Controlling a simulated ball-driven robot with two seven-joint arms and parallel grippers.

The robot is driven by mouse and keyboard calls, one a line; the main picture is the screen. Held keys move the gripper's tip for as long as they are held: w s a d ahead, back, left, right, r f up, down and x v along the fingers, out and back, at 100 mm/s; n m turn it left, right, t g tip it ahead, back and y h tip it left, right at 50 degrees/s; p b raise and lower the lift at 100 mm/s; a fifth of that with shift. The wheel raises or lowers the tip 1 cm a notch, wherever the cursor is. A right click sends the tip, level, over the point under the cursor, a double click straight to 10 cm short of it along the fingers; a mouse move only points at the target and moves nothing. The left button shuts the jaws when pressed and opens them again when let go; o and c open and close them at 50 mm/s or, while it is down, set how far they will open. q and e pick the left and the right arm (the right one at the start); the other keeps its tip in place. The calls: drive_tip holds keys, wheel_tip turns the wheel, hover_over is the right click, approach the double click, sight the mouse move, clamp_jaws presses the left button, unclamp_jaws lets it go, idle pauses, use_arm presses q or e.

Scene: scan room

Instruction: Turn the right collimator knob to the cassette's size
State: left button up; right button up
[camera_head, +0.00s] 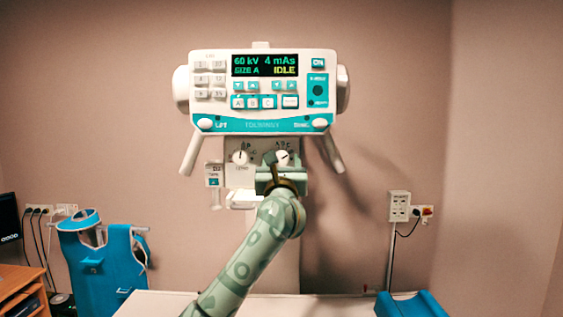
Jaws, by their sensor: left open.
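The right collimator knob (283,157) is a round white dial with a dark pointer line that tilts up to the right. Small letters arc above it. The left collimator knob (240,157) has a pointer close to upright. My left gripper (277,164) is open at the right knob and hides its lower left edge. I cannot tell whether its fingers touch the knob. The console screen (265,65) reads 60 kV, 4 mAs, SIZE A and IDLE. I cannot make out a cassette. My right gripper is out of view.
The white and teal console (262,125) hangs above the knobs, with handles (328,153) angling down at both sides. A pale table (330,304) lies below, with a blue block (410,304) at its right. A blue apron (98,260) hangs at left.

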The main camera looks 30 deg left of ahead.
use_arm(q)
drive_tip(key=c, duration=1)
